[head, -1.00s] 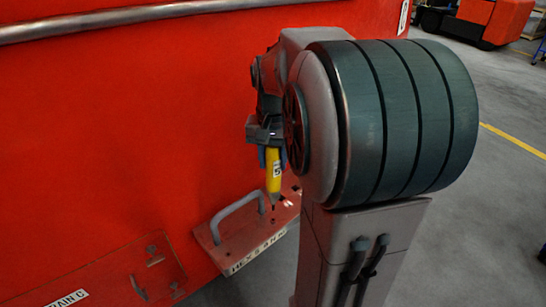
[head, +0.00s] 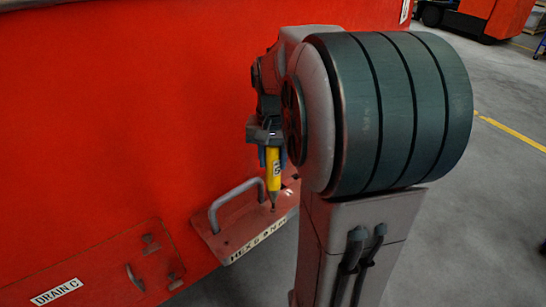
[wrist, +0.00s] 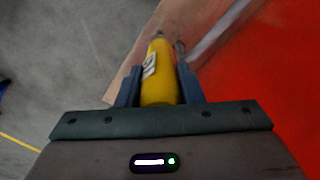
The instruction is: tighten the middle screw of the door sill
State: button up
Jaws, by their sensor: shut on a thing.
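My gripper (head: 272,152) is shut on a yellow screwdriver-like tool (head: 273,180) with a dark tip and a pale label. The tool points down, almost upright, its tip at or just above the red door sill plate (head: 225,243); I cannot tell whether it touches. In the wrist view the tool (wrist: 157,75) lies between the two blue-grey fingers, and the sill (wrist: 190,20) shows beyond it. The screws are too small or hidden to make out, so I cannot tell which one is under the tip.
A grey bar handle (head: 230,198) rises from the sill, left of the tool. A "HEX" label (head: 250,242) runs along the sill's front edge. A red panel marked "DRAIN C" (head: 56,292) is lower left. The red train wall (head: 120,120) stands behind. Grey floor is open at right.

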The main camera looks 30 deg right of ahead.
jog(key=shift+s+f+b, duration=0.15)
jog(key=shift+f+b, duration=0.25)
jog(key=shift+f, duration=0.45)
dwell(2.5)
jog(key=shift+r+p, duration=2.25)
jog(key=shift+r, duration=0.65)
